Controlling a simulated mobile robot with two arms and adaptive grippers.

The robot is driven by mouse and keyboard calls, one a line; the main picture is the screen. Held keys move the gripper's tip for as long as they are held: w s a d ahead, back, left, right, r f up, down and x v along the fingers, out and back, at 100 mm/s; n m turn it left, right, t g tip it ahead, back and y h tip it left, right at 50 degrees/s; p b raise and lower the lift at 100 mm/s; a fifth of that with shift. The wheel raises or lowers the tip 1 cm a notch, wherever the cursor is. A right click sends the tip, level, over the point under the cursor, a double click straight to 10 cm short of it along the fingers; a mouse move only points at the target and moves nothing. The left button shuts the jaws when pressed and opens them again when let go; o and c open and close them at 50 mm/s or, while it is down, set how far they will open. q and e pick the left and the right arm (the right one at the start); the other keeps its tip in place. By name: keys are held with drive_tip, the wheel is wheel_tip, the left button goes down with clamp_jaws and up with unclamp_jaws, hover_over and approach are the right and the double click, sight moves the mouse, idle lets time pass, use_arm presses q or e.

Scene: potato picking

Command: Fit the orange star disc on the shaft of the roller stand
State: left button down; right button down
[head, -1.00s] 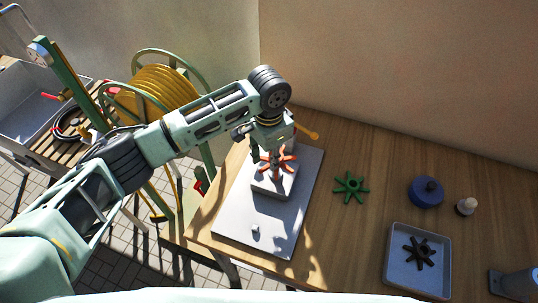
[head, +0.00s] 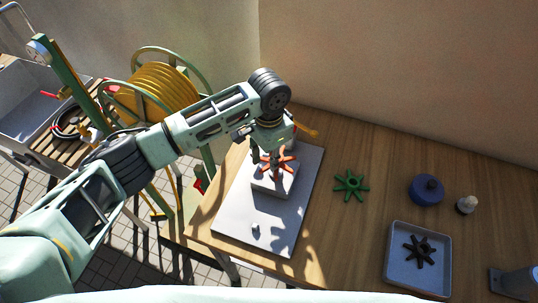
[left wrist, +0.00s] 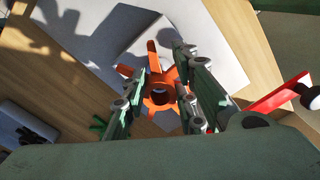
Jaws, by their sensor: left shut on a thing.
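The orange star disc (head: 286,163) is held above the pale block of the roller stand (head: 288,222), which stands on the wooden table. My left gripper (head: 272,160) is shut on the disc from above. In the left wrist view, the orange star disc (left wrist: 160,92) sits between the two fingers of my left gripper (left wrist: 165,95), with its arms spreading out past them and its round centre hole showing. I cannot tell whether the shaft is inside the hole. My right gripper is not in view.
A green star disc (head: 351,187) lies right of the stand. A grey tray (head: 395,270) holds a dark star disc (head: 419,252). A yellow hose reel (head: 160,90) stands at left.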

use_arm(q)
drive_tip(key=shift+f+b, duration=0.85)
drive_tip(key=shift+f, duration=1.25)
drive_tip(key=c, duration=1.3)
unclamp_jaws()
drive_tip(key=shift+c, duration=0.2)
drive_tip(key=shift+r, duration=0.1)
wheel_tip(320, 180, up, 12)
drive_tip(key=shift+s+f, duration=0.1)
drive_tip(key=shift+f, duration=0.1)
